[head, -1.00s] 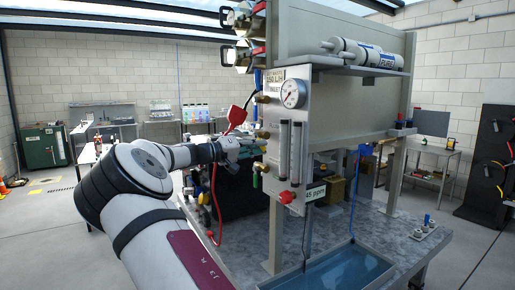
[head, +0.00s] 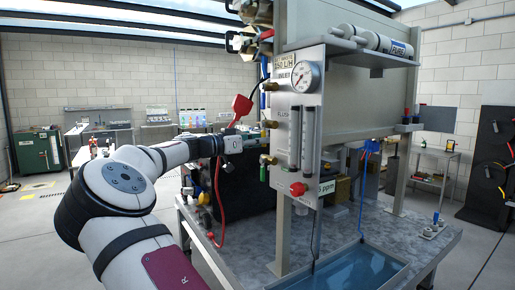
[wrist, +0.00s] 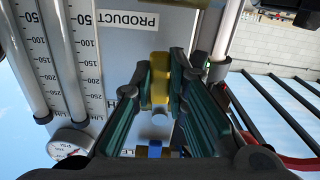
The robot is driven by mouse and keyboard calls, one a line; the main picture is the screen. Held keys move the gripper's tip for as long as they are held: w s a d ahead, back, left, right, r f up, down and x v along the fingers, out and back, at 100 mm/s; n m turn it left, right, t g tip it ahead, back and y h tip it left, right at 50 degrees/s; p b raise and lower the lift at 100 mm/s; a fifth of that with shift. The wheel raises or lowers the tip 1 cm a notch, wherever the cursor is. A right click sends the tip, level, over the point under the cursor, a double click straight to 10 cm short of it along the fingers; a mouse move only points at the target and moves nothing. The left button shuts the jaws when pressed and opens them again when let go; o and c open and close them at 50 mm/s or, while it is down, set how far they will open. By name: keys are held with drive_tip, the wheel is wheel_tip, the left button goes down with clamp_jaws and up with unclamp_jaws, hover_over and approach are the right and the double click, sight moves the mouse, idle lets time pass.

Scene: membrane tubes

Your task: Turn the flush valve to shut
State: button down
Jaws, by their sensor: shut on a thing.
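The flush valve's yellow handle (wrist: 160,82) stands between my gripper's teal fingers in the wrist view, against the grey panel. My gripper (wrist: 162,95) is shut on this handle, with a finger on each side of it. In the head view my gripper (head: 258,142) reaches the left edge of the upright panel (head: 293,165), among brass fittings. The handle is too small there to make out its angle, and the valve body is mostly hidden by the fingers.
A round gauge (head: 305,76) and clear flow tubes (head: 308,137) are on the panel. A red knob (head: 298,188) sits below them. A red hose (head: 217,205) hangs near my arm. A blue water tray (head: 355,268) lies in front.

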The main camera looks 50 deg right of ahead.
drive_tip(key=shift+w+f+m+b, duration=0.15)
drive_tip(key=shift+w+m+b, duration=0.1)
drive_tip(key=shift+m+b, duration=0.25)
drive_tip(key=c, duration=1.6)
unclamp_jaws()
drive_tip(key=shift+o, duration=0.2)
drive_tip(key=v, duration=1.2)
